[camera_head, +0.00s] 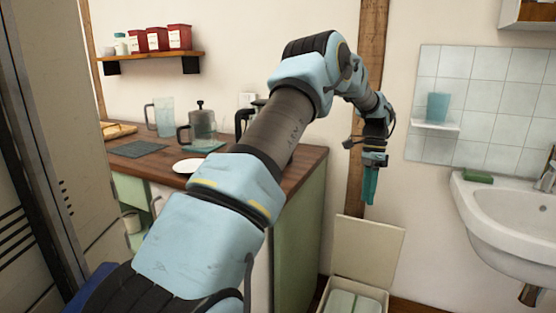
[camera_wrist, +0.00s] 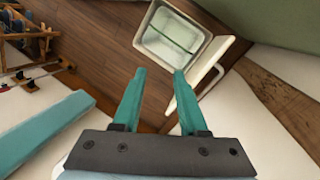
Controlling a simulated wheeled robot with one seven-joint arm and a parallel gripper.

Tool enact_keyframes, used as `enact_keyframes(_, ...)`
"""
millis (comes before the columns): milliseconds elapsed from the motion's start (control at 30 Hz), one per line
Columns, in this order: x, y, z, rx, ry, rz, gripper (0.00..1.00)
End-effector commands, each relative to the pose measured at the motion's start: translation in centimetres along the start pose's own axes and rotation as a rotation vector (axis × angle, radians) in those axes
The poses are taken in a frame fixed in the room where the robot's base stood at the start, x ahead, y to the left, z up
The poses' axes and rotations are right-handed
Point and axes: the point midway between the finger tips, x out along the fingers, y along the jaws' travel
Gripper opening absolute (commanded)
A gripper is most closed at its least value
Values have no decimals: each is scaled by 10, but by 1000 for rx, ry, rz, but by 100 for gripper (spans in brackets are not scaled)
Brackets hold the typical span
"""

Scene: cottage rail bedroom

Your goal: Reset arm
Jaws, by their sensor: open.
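My gripper (camera_head: 370,186) hangs at the end of my raised, bent arm, its teal fingers pointing down. In the wrist view my gripper (camera_wrist: 156,75) has its two fingers apart with nothing between them. It is in the air to the right of the wooden counter and left of the sink. A white bin (camera_head: 324,303) with its lid open stands on the floor below it. The bin (camera_wrist: 207,50) also shows beyond the fingertips in the wrist view, with pale contents inside.
The wooden counter (camera_head: 309,160) holds a white plate (camera_head: 188,165), a French press (camera_head: 202,125) and a glass pitcher (camera_head: 164,116). A wall shelf (camera_head: 150,60) carries red canisters. At right are the sink (camera_head: 490,217), a green sponge (camera_head: 478,177) and a teal cup (camera_head: 438,106).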

Motion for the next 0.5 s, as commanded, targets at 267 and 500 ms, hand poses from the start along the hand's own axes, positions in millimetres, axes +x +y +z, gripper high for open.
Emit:
enact_keyframes(267, -43, 34, 128, -470, 96, -116, 42)
enact_keyframes(500, -47, 100, 239, -914, 214, -186, 42)
